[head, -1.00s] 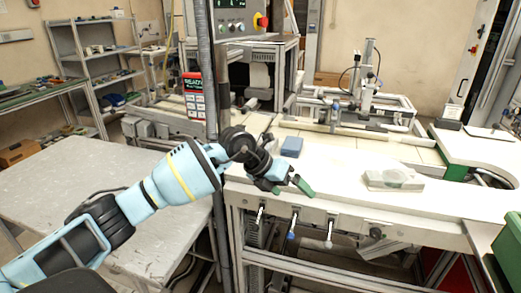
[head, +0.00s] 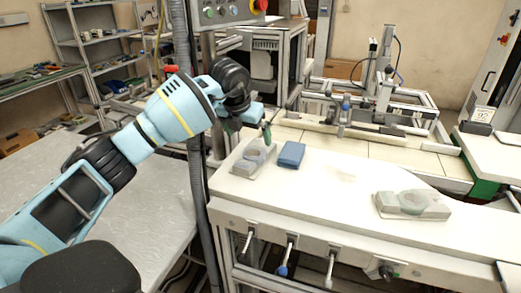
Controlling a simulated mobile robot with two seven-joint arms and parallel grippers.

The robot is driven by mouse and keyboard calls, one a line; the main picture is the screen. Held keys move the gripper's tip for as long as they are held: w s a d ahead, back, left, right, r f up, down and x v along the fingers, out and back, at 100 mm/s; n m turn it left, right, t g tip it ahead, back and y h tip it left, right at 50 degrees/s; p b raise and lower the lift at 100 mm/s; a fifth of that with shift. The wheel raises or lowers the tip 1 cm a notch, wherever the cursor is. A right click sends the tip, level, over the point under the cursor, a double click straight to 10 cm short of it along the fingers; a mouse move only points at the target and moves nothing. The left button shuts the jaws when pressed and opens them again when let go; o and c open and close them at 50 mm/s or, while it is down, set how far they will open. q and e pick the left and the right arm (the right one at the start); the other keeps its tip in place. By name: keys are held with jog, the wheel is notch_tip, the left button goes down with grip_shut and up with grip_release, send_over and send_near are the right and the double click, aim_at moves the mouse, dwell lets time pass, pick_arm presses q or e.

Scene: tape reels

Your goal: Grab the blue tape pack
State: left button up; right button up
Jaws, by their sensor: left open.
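The blue tape pack (head: 289,155) lies flat on the white work table, a small blue block just right of a grey tape holder. My left gripper (head: 268,126) is above and behind the holder, up and to the left of the blue pack. It is open and apart from the pack; one green-tipped finger points down, and the rest is partly hidden by my wrist. My right gripper is out of the picture.
A grey holder with a clear reel (head: 254,158) stands left of the pack. A similar one (head: 412,205) stands at the right. The white table top (head: 330,195) is clear between them. A metal frame rig (head: 375,100) stands behind.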

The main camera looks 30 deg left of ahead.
aim_at(254, 152)
pick_arm(q)
jog(key=shift+s+r, duration=0.15)
jog(key=shift+s, duration=0.05)
jog(key=shift+s+d, duration=0.1)
jog(key=shift+s, duration=0.1)
jog(key=shift+w+f, duration=0.1)
jog(key=shift+f, duration=0.35)
jog(key=shift+w+f, duration=0.25)
jog(key=shift+f, duration=0.2)
jog(key=shift+w+f, duration=0.2)
jog(key=shift+f, duration=0.25)
jog(key=shift+d+x, duration=0.2)
jog(key=shift+x, duration=2.2)
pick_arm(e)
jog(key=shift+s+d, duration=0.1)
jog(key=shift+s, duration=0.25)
